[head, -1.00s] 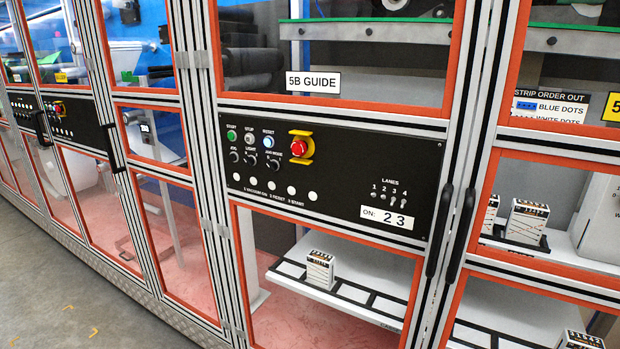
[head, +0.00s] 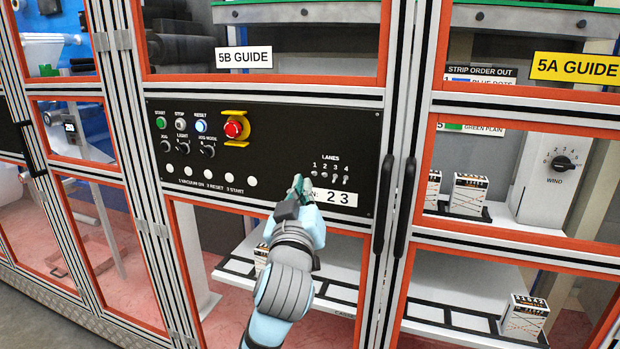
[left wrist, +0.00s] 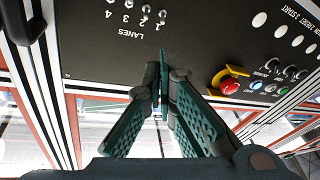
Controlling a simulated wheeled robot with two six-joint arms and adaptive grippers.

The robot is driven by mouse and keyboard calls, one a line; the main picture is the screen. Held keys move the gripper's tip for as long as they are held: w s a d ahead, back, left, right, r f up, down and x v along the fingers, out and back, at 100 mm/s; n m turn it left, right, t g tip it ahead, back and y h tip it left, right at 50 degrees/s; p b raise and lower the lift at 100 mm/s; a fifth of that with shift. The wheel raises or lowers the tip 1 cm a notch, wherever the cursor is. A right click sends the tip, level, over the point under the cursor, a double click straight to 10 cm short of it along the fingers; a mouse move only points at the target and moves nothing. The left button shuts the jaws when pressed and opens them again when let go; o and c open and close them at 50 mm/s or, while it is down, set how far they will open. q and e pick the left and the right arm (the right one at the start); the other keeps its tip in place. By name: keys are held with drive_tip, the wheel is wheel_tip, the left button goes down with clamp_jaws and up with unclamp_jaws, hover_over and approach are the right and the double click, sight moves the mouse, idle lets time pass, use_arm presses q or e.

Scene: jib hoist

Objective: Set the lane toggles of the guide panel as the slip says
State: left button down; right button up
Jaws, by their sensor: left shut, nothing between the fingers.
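The black 5B guide panel (head: 270,140) carries a row of small lane toggles (head: 330,176) under the numbers 1 to 4. The levers under 3 and 4 appear to sit lower than those under 1 and 2. The toggles also show upside down at the top of the left wrist view (left wrist: 155,15). The white slip (head: 345,199) below them shows 2 and 3; its left end is hidden behind my left gripper (head: 299,184). That gripper is shut and empty, in front of the panel, left of and slightly below the toggles. Its fingertips (left wrist: 162,58) appear apart from them. My right gripper is not in view.
A red stop button (head: 234,129) with a yellow guard, coloured buttons and white buttons are left on the panel. Black door handles (head: 409,190) stand upright to its right. A shelf with a small box (head: 261,255) lies below, partly behind my arm.

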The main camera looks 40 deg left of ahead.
sight(312, 157)
use_arm(q)
drive_tip(key=x, duration=1)
drive_tip(key=shift+d+f, duration=0.1)
